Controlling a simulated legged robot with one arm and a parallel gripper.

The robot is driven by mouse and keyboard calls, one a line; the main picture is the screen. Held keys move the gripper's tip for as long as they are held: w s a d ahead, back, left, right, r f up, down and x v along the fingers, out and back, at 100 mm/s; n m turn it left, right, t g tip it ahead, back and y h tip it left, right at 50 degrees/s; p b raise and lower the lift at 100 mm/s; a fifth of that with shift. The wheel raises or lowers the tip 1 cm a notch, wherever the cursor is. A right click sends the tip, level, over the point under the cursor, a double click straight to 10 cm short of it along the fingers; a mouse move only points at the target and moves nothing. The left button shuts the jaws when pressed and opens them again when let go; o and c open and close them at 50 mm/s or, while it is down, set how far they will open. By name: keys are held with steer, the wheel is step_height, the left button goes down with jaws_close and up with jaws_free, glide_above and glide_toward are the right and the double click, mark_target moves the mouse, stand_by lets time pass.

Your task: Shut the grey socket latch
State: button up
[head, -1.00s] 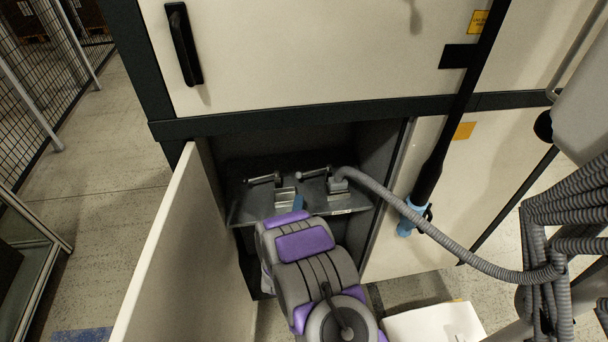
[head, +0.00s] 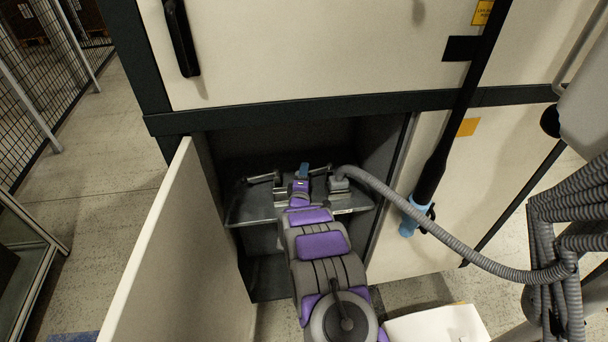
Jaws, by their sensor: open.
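Inside the open lower compartment, a dark shelf (head: 250,213) carries two sockets with lever latches. The right socket (head: 340,187) is grey and has a corrugated grey hose plugged into it. A lever latch (head: 321,171) lies just left of it, partly hidden by my wrist. Another lever latch (head: 262,179) is at the left, by a socket mostly hidden behind my arm. My gripper (head: 304,170) shows only as a small blue tip beyond my purple wrist, between the two levers. It is open, with nothing visible in it. Whether it touches the right lever I cannot tell.
The compartment door (head: 165,255) stands open at the left of my arm. The grey hose (head: 430,235) arcs from the right socket out to the right. A black pipe (head: 440,165) with a blue end hangs in front of the right panel.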

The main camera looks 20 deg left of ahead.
steer(key=shift+w+a+r, duration=0.1)
steer(key=shift+w, duration=0.3)
jaws_close()
steer(key=shift+s, duration=0.15)
stand_by(0.5)
